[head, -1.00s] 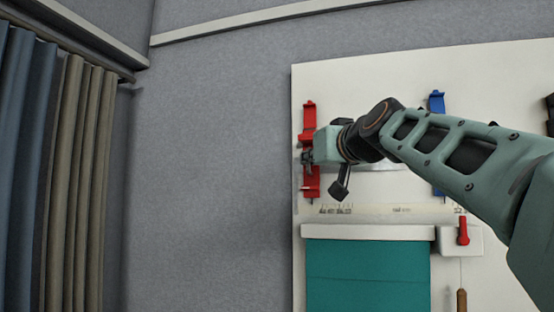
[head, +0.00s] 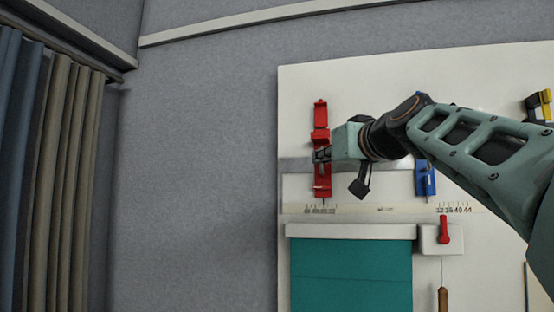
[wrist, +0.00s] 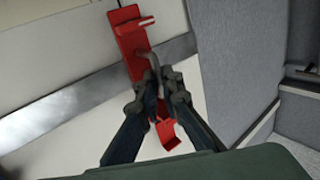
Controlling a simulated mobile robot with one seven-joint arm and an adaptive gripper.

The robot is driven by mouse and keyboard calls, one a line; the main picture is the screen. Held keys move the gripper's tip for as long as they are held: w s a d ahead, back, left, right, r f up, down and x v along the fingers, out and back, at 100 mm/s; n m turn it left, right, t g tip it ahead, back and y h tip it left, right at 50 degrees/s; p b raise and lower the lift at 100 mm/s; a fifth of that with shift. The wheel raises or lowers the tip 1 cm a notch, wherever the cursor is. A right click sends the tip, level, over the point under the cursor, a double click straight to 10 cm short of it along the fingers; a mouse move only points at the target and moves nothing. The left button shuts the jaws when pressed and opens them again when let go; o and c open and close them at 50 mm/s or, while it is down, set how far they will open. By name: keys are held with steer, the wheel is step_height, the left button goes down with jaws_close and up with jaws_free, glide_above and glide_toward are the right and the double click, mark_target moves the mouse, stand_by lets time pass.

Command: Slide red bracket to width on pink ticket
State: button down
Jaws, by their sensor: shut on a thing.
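The red bracket (head: 321,108) stands upright on a grey horizontal rail (head: 296,164) near the left edge of the white board. My gripper (head: 322,156) is shut on its middle part from the right. The bracket's lower tip points at a printed scale (head: 380,209), within the left group of numbers, which are too small to read surely. In the wrist view, the fingers (wrist: 156,95) close around a part of the red bracket (wrist: 128,40), hiding its centre. No pink ticket is visible in either view.
A blue bracket (head: 426,180) sits farther right on the rail, partly behind my arm. A yellow bracket (head: 544,103) is at the right edge. Below hang a teal blind (head: 350,275) and a red lever (head: 444,230). Curtains (head: 60,170) hang at far left.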

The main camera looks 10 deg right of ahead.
steer(key=c, duration=2.1)
jaws_free()
steer(key=s+d, duration=0.2)
steer(key=s, duration=0.9)
steer(key=shift+s, duration=0.4)
steer(key=shift+d+f, duration=0.1)
